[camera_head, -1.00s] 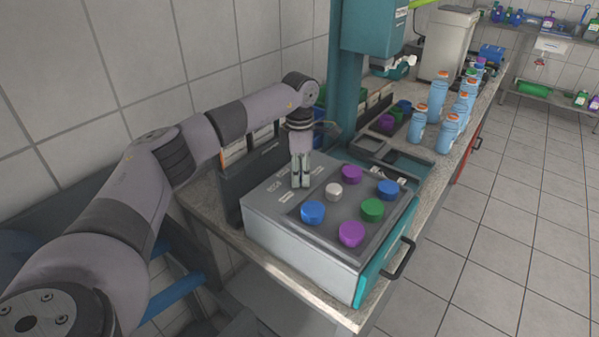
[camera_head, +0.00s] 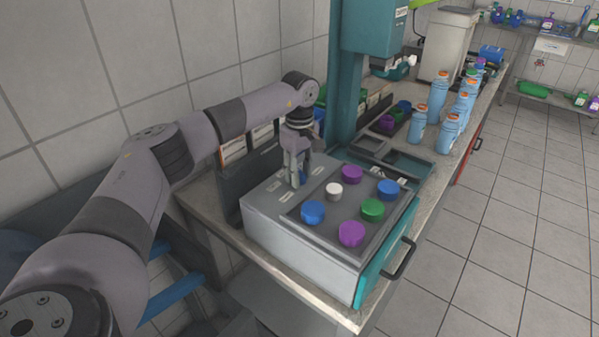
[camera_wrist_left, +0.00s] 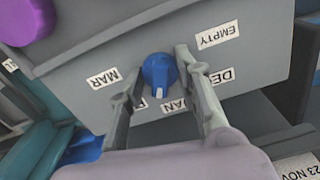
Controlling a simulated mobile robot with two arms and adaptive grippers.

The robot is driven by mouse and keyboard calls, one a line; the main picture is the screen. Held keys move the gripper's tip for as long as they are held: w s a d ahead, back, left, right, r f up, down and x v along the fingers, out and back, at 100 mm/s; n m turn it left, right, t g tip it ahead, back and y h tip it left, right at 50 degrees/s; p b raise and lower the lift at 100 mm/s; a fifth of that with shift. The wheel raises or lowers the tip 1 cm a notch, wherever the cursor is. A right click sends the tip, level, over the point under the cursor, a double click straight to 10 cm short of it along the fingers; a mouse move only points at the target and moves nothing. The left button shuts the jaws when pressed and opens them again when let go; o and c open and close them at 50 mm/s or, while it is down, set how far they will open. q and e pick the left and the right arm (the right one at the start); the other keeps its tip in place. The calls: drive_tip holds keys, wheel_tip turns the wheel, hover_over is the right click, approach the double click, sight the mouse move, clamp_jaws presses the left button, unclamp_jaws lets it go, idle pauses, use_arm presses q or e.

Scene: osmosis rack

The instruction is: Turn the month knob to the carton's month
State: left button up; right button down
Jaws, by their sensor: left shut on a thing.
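The month knob is blue (camera_wrist_left: 159,72) and sits between the two fingers of my left gripper (camera_wrist_left: 191,98) in the wrist view. The fingers are shut on its sides. Its narrow end with a pale mark points down the picture, towards a partly hidden label ending in "AN" (camera_wrist_left: 175,105). Labels "MAR" (camera_wrist_left: 104,78), "EMPTY" (camera_wrist_left: 217,35) and one starting "DE" (camera_wrist_left: 222,76) surround it. In the head view, my left gripper (camera_head: 297,176) is at the grey box's (camera_head: 262,222) back left part. A label reading "23 NOV" (camera_wrist_left: 300,170) shows at the wrist view's lower right. My right gripper is out of view.
Purple (camera_head: 351,233), green (camera_head: 372,210), blue (camera_head: 312,212) and white (camera_head: 334,191) caps or knobs stand on the box's dark panel. A dark rack (camera_head: 236,187) with cartons (camera_head: 232,150) stands behind. A teal column (camera_head: 346,110) and several blue bottles (camera_head: 417,128) are to the right.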

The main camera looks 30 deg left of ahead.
sight(299, 171)
use_arm(q)
drive_tip(key=shift+r+m, duration=0.1)
drive_tip(key=shift+m, duration=2.1)
drive_tip(key=o, duration=0.7)
drive_tip(key=shift+o, duration=0.9)
wheel_tip(299, 171, up, 12)
